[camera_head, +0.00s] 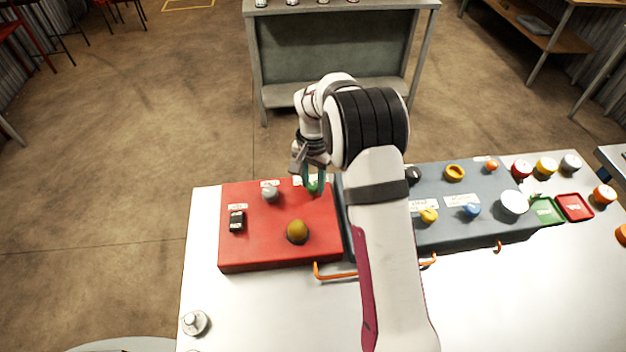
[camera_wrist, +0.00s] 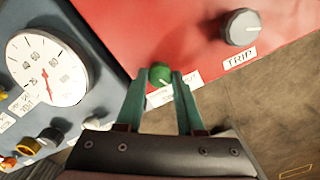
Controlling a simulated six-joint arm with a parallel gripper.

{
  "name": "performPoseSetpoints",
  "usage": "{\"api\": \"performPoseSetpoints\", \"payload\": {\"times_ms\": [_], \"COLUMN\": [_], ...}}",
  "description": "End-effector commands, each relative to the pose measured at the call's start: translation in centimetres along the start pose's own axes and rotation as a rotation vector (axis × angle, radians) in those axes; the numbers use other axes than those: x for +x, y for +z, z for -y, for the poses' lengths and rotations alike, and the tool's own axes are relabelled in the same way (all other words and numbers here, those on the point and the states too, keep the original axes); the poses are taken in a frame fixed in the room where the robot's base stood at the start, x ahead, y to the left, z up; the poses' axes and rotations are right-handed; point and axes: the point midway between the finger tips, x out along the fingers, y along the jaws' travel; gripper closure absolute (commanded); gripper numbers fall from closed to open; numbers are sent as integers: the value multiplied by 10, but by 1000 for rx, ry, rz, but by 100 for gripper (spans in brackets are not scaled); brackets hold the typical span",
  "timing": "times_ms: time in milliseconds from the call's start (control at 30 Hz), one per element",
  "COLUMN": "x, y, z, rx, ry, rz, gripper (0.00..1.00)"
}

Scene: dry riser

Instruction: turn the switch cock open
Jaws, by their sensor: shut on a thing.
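A small round green knob (camera_wrist: 160,73) with a pale mark sits at the edge of a red panel (camera_wrist: 130,25). My gripper (camera_wrist: 161,80) is shut on it, one green finger on each side. The label beside the knob is partly covered by a finger, so I cannot read whether it is the switch cock. In the head view my gripper (camera_head: 314,184) is at the far right corner of the red panel (camera_head: 258,255), and the green knob (camera_head: 314,188) shows only partly.
A grey knob (camera_wrist: 240,27) labelled TRIP is nearby on the red panel. That panel also has a yellow dome (camera_head: 298,229) and a black switch (camera_head: 237,221). A white dial gauge (camera_wrist: 45,65) is on the adjoining grey panel, with several knobs. Orange handles (camera_head: 335,275) stick out in front.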

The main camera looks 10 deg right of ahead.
Motion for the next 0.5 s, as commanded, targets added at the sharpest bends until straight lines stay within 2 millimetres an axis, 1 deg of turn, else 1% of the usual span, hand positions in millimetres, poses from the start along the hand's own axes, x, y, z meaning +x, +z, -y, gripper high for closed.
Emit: {"api": "performPoseSetpoints", "payload": {"times_ms": [500], "x": [-1], "y": [0], "z": [0], "rx": [487], "ry": [-1], "rz": [-1], "gripper": [100]}}
